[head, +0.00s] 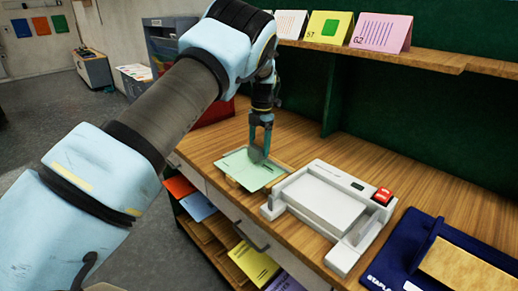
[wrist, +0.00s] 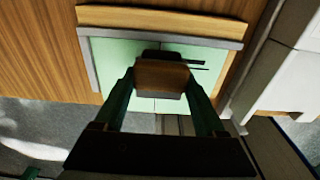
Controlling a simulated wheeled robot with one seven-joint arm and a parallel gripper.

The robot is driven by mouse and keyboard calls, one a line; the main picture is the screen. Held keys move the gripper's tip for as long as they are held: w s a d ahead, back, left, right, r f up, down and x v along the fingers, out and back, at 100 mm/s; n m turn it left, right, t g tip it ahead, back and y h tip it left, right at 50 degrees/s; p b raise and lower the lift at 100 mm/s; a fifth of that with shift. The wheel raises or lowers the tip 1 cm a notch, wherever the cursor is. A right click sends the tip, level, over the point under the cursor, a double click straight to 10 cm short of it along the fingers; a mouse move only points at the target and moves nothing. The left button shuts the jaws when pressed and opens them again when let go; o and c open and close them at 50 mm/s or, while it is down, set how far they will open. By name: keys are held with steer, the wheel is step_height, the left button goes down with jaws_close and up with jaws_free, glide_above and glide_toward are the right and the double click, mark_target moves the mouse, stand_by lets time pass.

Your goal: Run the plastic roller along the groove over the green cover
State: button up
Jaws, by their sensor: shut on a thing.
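My gripper (head: 260,148) points down over the cover's back part. It is shut on a small dark and brown block (wrist: 162,76), which appears to be the plastic roller. The block hides part of the line. Whether it touches the cover, I cannot tell.
A white machine (head: 325,205) with a red button stands just right of the cover. A dark blue tray (head: 400,255) is farther right. Folded cards (head: 382,32) stand on the shelf behind. Coloured sheets (head: 252,262) lie on shelves below the table. Wood behind the cover is clear.

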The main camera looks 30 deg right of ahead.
steer(key=shift+r, duration=2.55)
